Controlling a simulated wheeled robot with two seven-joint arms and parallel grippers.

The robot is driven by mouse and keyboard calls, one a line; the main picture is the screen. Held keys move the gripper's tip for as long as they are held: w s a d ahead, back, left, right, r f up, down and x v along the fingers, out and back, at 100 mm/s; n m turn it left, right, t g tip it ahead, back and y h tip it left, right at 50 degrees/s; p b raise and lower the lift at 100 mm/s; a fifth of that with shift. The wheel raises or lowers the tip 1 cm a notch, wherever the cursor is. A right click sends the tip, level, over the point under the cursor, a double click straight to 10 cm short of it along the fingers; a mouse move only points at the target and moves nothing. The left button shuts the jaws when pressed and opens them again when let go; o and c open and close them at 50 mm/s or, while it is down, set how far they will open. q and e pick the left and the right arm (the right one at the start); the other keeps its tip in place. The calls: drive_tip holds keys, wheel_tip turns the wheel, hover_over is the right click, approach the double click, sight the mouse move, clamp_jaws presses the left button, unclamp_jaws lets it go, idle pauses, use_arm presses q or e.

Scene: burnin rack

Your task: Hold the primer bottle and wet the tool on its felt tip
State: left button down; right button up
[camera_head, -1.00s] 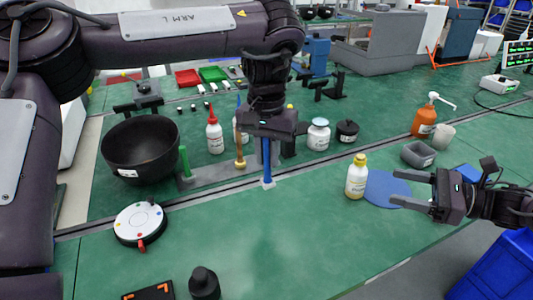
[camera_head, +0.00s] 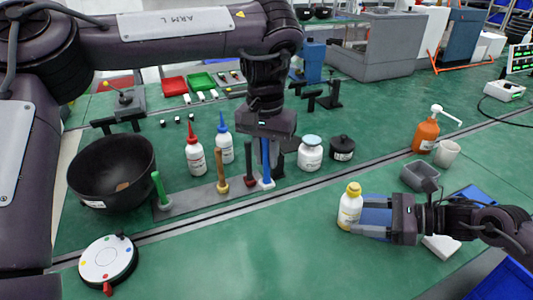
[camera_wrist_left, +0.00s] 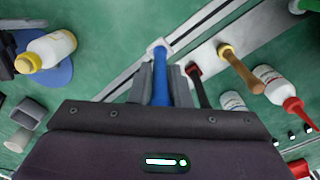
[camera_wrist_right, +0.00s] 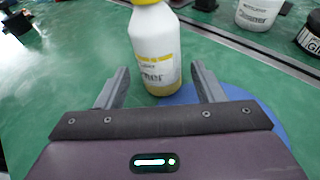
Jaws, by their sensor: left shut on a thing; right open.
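The white primer bottle (camera_head: 349,208) with a yellow cap stands upright on the green table. My right gripper (camera_head: 361,219) is open, its fingers low at the bottle's right side. In the right wrist view the bottle (camera_wrist_right: 155,50) shows between the fingertips, with a gap on each side; its top is cut off. My left gripper (camera_head: 265,142) is shut on the blue tool (camera_head: 267,168), which points down with a pale square end. The left wrist view also shows the blue tool (camera_wrist_left: 160,80). I cannot tell whether its end touches the rack. No felt tip is visible.
The grey tool rack (camera_head: 205,196) holds green, yellow-brown and dark red tools. A black bowl (camera_head: 110,172), red-tipped bottle (camera_head: 195,155), blue-tipped bottle (camera_head: 224,142), white jar (camera_head: 311,154) and grey box (camera_head: 419,177) stand around. The front middle table is clear.

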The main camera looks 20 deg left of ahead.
drive_tip(key=shift+b+x, duration=0.75)
drive_tip(key=shift+x, duration=0.6)
drive_tip(key=shift+c, duration=0.4)
drive_tip(key=shift+f, duration=0.1)
drive_tip(key=c, duration=0.6)
drive_tip(key=shift+s, duration=0.1)
